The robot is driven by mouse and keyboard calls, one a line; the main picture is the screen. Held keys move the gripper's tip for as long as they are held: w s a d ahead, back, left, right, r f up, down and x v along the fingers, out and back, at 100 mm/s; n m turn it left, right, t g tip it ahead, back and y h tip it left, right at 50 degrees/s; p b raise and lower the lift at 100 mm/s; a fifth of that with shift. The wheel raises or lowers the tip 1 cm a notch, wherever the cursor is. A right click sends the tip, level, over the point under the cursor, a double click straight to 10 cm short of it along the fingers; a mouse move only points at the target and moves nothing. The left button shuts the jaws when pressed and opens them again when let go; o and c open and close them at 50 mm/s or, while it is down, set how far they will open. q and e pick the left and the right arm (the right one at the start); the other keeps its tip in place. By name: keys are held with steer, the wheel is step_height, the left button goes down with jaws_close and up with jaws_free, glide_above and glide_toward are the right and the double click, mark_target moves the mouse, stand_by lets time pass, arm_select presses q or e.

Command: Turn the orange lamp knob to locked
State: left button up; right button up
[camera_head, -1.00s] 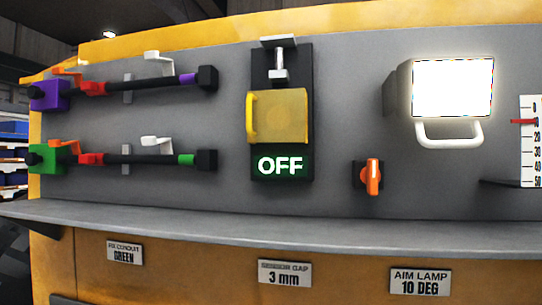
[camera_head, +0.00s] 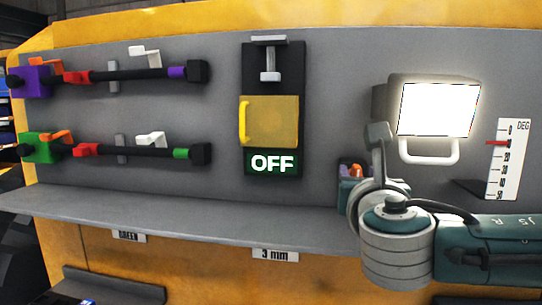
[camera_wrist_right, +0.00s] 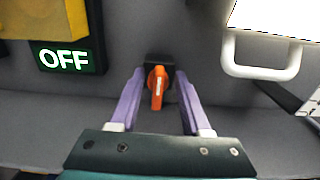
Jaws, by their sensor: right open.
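The orange lamp knob (camera_wrist_right: 158,88) sits on a dark square base on the grey panel. Its grip stands nearly upright in the right wrist view, with a pale line on it. My right gripper (camera_wrist_right: 160,76) is open, its two purple fingers on either side of the knob with visible gaps. In the head view my right wrist and arm largely hide the knob (camera_head: 356,171); only bits of orange show. The lamp (camera_head: 437,110) is lit white, above and right of the knob. My left gripper is out of view.
A white handle (camera_wrist_right: 262,68) under the lamp lies right of my fingers. A degree scale (camera_head: 509,160) stands farther right. A yellow cover (camera_head: 270,122) above an OFF sign (camera_head: 272,162) is to the left. A grey ledge (camera_head: 200,218) runs below the panel.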

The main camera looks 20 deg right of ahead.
steer(key=shift+x, duration=1.25)
jaws_close()
steer(key=shift+f, duration=0.1)
